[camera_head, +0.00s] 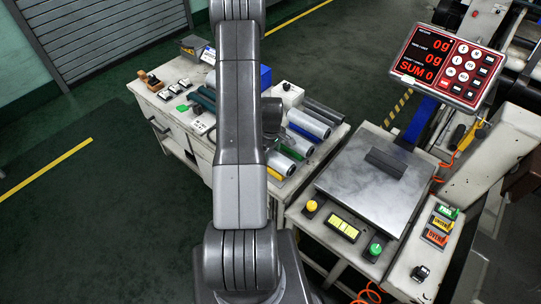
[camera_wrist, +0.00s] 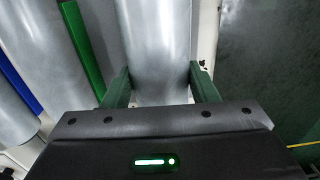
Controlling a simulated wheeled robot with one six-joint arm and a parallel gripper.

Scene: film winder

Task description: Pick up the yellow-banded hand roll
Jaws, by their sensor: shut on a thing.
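The yellow-banded hand roll (camera_head: 281,163) is a silver roll at the near end of a row on the white bench, partly behind my arm in the head view. A yellow strip shows at its lower edge. In the wrist view a silver roll (camera_wrist: 158,45) lies between the green fingers of my gripper (camera_wrist: 160,80), which is shut on it. By its place beside the green-banded roll it appears to be the yellow-banded one; its band is hidden there. My gripper is hidden behind the arm in the head view. I cannot tell whether the roll is lifted.
A green-banded roll (camera_wrist: 75,40) lies close to the left of the held roll, with a blue-banded roll (camera_wrist: 12,70) beyond. A steel scale plate (camera_head: 372,185) with a dark block on it stands right of the bench. A red display panel (camera_head: 449,67) rises behind it.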

